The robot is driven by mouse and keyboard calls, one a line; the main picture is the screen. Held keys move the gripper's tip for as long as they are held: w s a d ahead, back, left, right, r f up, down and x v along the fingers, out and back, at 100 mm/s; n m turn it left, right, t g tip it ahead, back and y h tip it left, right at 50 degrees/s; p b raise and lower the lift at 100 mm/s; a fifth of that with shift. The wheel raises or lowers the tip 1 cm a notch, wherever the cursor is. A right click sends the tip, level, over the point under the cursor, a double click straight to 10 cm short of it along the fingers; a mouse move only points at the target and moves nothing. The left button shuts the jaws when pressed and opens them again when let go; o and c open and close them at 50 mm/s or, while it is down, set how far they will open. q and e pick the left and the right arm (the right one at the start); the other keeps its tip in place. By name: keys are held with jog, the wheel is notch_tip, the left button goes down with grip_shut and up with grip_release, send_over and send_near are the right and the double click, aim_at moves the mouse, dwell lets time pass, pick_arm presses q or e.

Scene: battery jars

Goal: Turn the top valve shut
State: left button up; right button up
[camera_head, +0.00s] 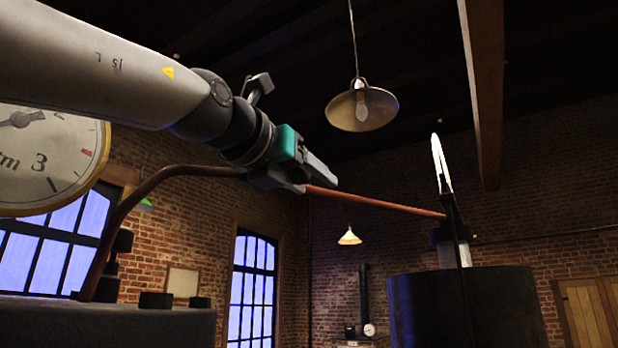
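My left arm comes in from the upper left, and its gripper (312,178) is in front of a thin copper-coloured pipe (375,202). The pipe shows on both sides of the gripper. I cannot tell whether the fingers touch it or are open or shut. No valve handle shows clearly; one at the gripper would be hidden by it. My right gripper is not in view.
A large round gauge (45,155) is at the left, above a dark block (110,325). A dark cylinder (465,310) with a metal fitting stands at the right. A lamp (361,108) hangs above, near a wooden beam (483,90).

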pick_arm(q)
grip_shut()
dwell(0.3)
jog(key=shift+s+f+g+y+p, duration=0.15)
jog(key=shift+g+y+p, duration=0.2)
jog(key=shift+g+y, duration=0.8)
jog(key=shift+a+f+g, duration=0.1)
jog(key=shift+f+g, duration=0.05)
jog(key=shift+g, duration=0.4)
jog(key=shift+c, duration=1.6)
grip_release()
jog(key=o, duration=0.4)
jog(key=shift+f, duration=0.15)
